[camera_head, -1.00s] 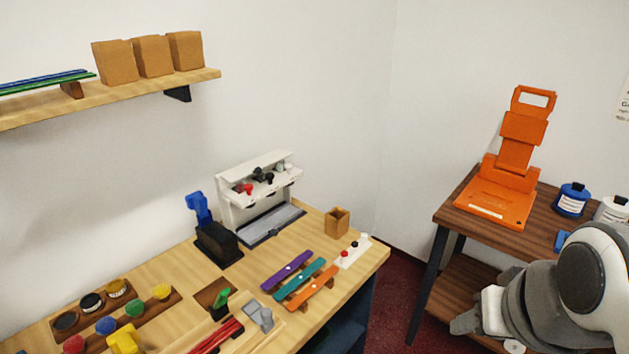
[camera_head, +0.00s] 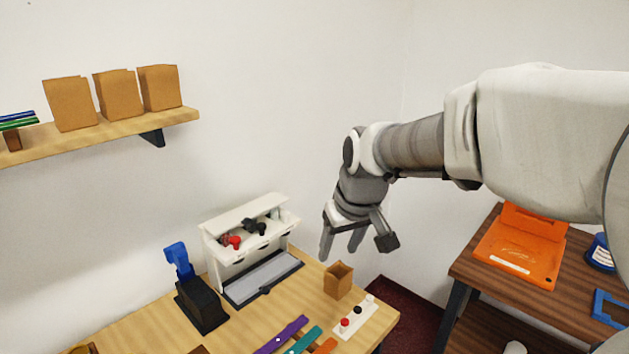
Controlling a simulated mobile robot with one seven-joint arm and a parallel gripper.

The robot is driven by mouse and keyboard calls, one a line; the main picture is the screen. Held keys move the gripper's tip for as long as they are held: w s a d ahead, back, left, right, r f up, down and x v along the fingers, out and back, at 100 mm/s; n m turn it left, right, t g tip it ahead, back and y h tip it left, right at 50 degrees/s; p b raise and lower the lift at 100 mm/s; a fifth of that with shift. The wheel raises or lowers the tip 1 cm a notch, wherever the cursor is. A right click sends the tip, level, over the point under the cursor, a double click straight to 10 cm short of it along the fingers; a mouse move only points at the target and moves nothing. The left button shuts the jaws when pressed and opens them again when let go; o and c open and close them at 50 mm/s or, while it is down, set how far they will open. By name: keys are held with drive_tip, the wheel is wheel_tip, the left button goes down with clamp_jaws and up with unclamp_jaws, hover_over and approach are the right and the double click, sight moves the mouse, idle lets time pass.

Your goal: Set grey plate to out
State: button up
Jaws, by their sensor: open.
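The grey plate (camera_head: 258,281) is a flat panel in a dark frame at the foot of a white stand (camera_head: 244,222) on the wooden counter. A small dark knob (camera_head: 265,291) sits on its front edge. Part of the plate shows in front of the stand; its back edge is close under the stand, and I cannot tell how far it reaches inside. My gripper (camera_head: 356,244) is open and empty. It points down, above and to the right of the plate in the picture, apart from it.
A black stand with a blue top (camera_head: 195,295) is just left of the plate. A shelf with brown bags (camera_head: 118,94) hangs at upper left.

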sight(267, 288)
drive_tip(key=w+a+f+n+g+y, duration=0.1)
drive_tip(key=w+a+f+n+y, duration=0.15)
drive_tip(key=w+a+f, duration=0.8)
drive_tip(key=x, duration=1.1)
drive_tip(key=a+x, duration=0.1)
drive_tip(key=x, duration=0.5)
drive_tip(key=shift+s, duration=0.1)
clamp_jaws()
idle(0.4)
